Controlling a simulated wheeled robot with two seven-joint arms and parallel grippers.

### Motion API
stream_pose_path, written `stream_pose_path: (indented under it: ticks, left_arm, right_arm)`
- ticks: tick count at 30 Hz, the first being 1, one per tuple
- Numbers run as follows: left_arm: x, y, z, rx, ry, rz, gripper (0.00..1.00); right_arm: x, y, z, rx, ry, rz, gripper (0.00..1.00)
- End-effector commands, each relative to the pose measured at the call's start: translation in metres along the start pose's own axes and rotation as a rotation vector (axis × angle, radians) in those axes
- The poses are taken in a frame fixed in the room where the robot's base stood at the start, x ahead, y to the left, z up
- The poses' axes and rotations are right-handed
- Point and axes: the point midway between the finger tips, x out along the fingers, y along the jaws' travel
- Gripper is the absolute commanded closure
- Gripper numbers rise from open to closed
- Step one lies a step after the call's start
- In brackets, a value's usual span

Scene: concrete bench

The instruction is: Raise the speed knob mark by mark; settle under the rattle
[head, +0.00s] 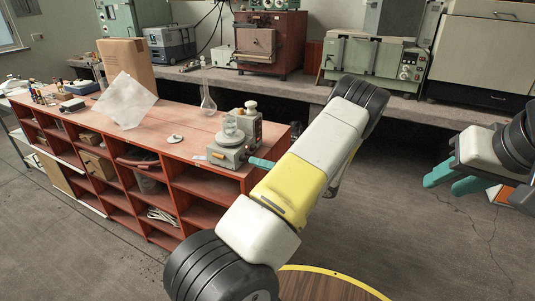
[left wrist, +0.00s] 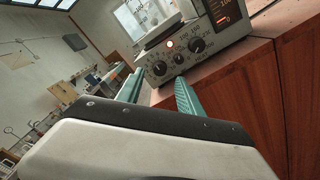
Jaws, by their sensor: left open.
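The knob's mark is too small to read. My left gripper (left wrist: 158,78) is open in front of this panel, apart from the larger knob. My right gripper (head: 441,186) hangs empty at the right, its fingers apart.
On the red-brown bench (head: 185,122) stand a glass flask (head: 208,100), a small white dish (head: 174,138), a cardboard box (head: 127,64) and a translucent sheet (head: 125,100). A concrete bench (head: 300,86) with machines runs along the back. The floor at right is open.

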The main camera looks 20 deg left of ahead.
Motion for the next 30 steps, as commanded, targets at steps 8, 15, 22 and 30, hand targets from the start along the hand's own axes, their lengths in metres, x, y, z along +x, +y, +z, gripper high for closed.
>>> stream_pose_path:
  ticks: [8, 15, 22, 30]
  left_arm:
    - [0.035, 0.001, 0.0, -0.002, 0.002, 0.001, 0.56]
    - [0.04, 0.001, 0.0, -0.002, 0.002, 0.0, 0.56]
    - [0.04, 0.001, 0.0, -0.002, 0.002, 0.0, 0.81]
    - [0.04, 0.0, 0.0, 0.005, 0.002, 0.0, 1.0]
  right_arm:
    - [0.0, 0.0, 0.0, 0.0, 0.0, 0.0, 0.63]
    - [0.0, 0.0, 0.0, 0.0, 0.0, 0.0, 0.63]
    - [0.0, 0.0, 0.0, 0.0, 0.0, 0.0, 0.63]
    - [0.0, 0.0, 0.0, 0.0, 0.0, 0.0, 0.63]
